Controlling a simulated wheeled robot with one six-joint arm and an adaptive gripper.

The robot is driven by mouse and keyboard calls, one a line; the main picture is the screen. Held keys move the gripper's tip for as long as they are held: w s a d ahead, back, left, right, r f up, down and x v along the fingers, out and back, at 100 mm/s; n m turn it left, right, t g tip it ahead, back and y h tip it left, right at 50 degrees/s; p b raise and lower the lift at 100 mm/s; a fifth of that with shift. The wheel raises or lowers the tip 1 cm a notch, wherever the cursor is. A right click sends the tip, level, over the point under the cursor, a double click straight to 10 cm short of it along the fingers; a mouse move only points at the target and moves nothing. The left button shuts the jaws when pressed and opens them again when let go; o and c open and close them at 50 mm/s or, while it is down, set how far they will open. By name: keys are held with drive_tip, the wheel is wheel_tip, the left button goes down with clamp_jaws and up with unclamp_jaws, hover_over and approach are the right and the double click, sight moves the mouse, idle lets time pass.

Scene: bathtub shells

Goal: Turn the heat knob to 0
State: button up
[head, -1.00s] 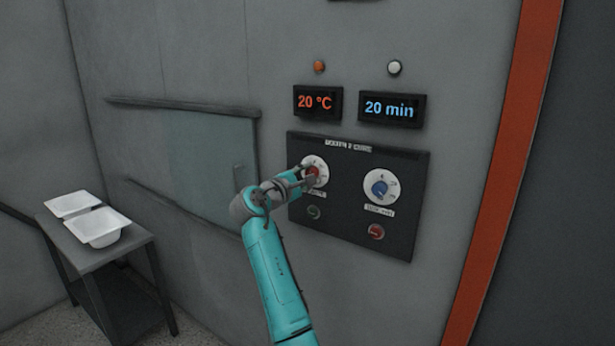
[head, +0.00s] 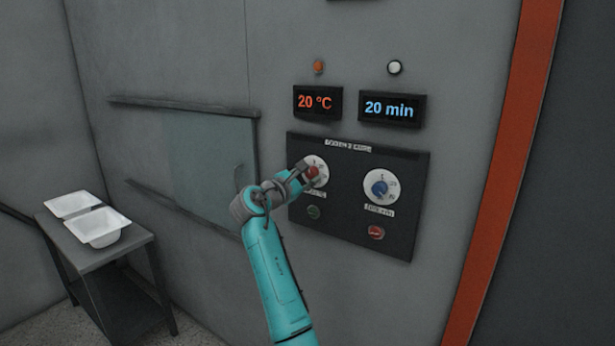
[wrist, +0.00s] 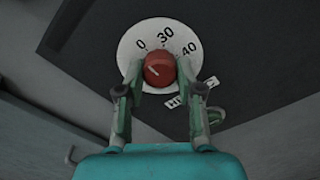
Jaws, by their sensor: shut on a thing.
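My gripper (wrist: 159,73) is shut on the knob, with one finger on each side. In the head view my gripper (head: 306,170) partly covers the dial and the red knob (head: 313,172). The orange temperature display (head: 318,102) above the panel reads 20 °C.
A second dial with a blue knob (head: 380,188) is to the right on the dark panel (head: 345,212). A green button (head: 313,212) and a red button (head: 376,232) are below the dials. The time display (head: 389,109) reads 20 min. White shells (head: 99,227) rest on a side table at left.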

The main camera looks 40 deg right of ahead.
drive_tip(key=shift+f, duration=0.1)
drive_tip(key=o, duration=1.1)
drive_tip(key=shift+o, duration=0.2)
drive_tip(key=v, duration=1.2)
